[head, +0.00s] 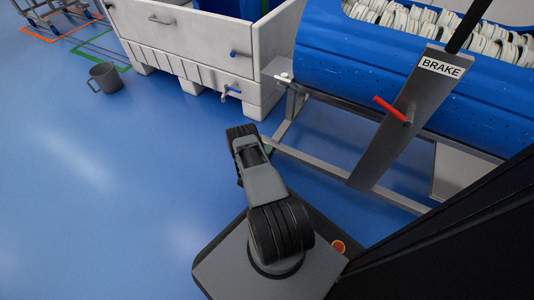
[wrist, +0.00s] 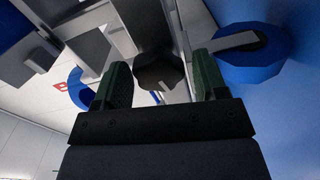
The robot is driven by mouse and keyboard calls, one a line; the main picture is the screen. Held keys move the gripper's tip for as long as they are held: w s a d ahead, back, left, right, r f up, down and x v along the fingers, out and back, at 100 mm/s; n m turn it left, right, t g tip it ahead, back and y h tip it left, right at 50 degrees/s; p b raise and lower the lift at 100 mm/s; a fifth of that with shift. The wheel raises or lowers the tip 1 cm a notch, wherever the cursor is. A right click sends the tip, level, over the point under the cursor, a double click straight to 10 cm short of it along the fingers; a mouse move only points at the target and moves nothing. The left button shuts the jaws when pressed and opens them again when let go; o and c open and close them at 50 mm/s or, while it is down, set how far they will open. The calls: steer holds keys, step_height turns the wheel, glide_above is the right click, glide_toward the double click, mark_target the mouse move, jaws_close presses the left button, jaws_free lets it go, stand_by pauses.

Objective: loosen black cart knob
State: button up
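A black knob (wrist: 158,74) with a lobed or faceted outline shows in the wrist view, at the end of a dark bar. My gripper (wrist: 160,64) has its two green-padded fingers apart, one on each side of the knob. How far the knob lies beyond the fingertips is hard to tell. In the head view the cart's slanted grey plate (head: 385,140) marked BRAKE carries a red handle (head: 391,109). I cannot make out the knob or my gripper there; my arm covers part of the floor.
A blue tub (head: 340,55) holding pale coiled pieces rests on a grey frame (head: 292,118). A blue round part (wrist: 262,55) with a grey bracket is right of my fingers. The left floor is open.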

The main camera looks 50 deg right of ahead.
steer(key=shift+o, duration=0.6)
steer(key=shift+d, duration=0.1)
steer(key=p+v, duration=0.2)
steer(key=v, duration=0.5)
steer(key=shift+a+p, duration=0.3)
steer(key=a+m+p, duration=0.2)
steer(key=a+m, duration=0.4)
steer(key=m, duration=0.2)
steer(key=d+m+b, duration=0.1)
steer(key=d+m, duration=0.1)
steer(key=d, duration=0.2)
steer(key=w+d+m+b, duration=0.1)
steer(key=d+m+b, duration=0.1)
steer(key=d, duration=0.3)
steer(key=d+m+b, duration=0.1)
steer(key=d+m, duration=0.1)
steer(key=d, duration=0.3)
steer(key=shift+w+b, duration=0.3)
steer(key=shift+w, duration=0.05)
steer(key=shift+a, duration=0.1)
